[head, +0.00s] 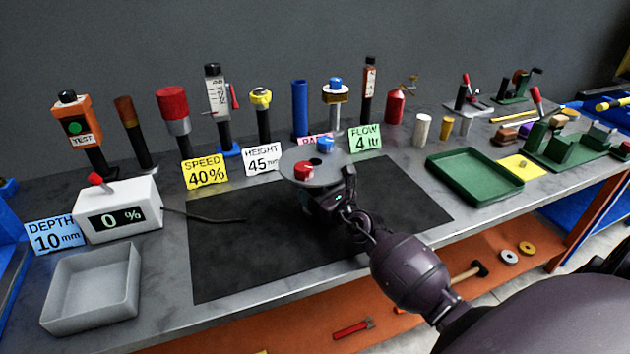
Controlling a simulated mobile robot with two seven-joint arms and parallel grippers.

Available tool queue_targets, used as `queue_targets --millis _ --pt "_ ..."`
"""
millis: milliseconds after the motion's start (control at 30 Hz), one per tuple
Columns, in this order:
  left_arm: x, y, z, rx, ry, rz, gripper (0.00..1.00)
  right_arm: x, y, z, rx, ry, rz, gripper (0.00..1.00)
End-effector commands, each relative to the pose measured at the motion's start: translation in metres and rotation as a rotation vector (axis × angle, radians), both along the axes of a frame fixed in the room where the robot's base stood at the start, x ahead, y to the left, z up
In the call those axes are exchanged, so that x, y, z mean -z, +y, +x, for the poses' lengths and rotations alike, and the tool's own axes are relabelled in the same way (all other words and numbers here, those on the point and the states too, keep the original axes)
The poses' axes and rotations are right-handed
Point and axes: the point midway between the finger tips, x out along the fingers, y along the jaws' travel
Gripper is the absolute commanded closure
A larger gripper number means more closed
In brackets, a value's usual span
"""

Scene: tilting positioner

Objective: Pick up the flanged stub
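A round grey disc (298,160) stands at the back of the black mat, with a red round piece (303,172) and a blue round piece (325,145) on it. I cannot tell for sure which thing is the flanged stub. My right arm comes in from the lower right. My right gripper (322,203) is just below the front edge of the disc, dark and small. Its fingers cannot be made out, nor whether it touches or holds anything. What supports the disc is mostly hidden behind it. My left gripper is not in view.
The black mat (235,265) is clear at left. A grey bin (92,290) and a white readout box (118,208) stand left. A green tray (473,176) is right. Upright tools line the back, with label cards before them. A white cylinder (422,130) stands back right.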

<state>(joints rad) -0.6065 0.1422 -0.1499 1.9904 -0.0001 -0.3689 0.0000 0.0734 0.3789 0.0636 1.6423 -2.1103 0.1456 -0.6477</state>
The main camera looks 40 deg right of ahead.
Motion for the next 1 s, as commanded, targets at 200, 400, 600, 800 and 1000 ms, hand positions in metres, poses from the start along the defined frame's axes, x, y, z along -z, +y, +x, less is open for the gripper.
queue_targets --millis 200,400,600,800,1000 --pt "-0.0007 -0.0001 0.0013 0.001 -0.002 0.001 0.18 -0.0002 0.0000 -0.0003 0.000 0.000 0.000 0.33" --pt "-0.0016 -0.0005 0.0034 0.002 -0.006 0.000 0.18 -0.0002 0.0000 -0.0004 0.000 0.000 0.000 0.63" --pt "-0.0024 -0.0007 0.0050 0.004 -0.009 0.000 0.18 -0.0002 0.0000 -0.0004 0.000 0.000 0.000 0.94" --pt "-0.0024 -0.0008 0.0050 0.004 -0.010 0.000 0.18 -0.0031 -0.0002 0.0002 0.001 -0.007 0.000 1.00" --pt "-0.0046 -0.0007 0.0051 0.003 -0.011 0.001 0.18 -0.0063 -0.0001 0.0004 0.001 -0.008 0.001 1.00"
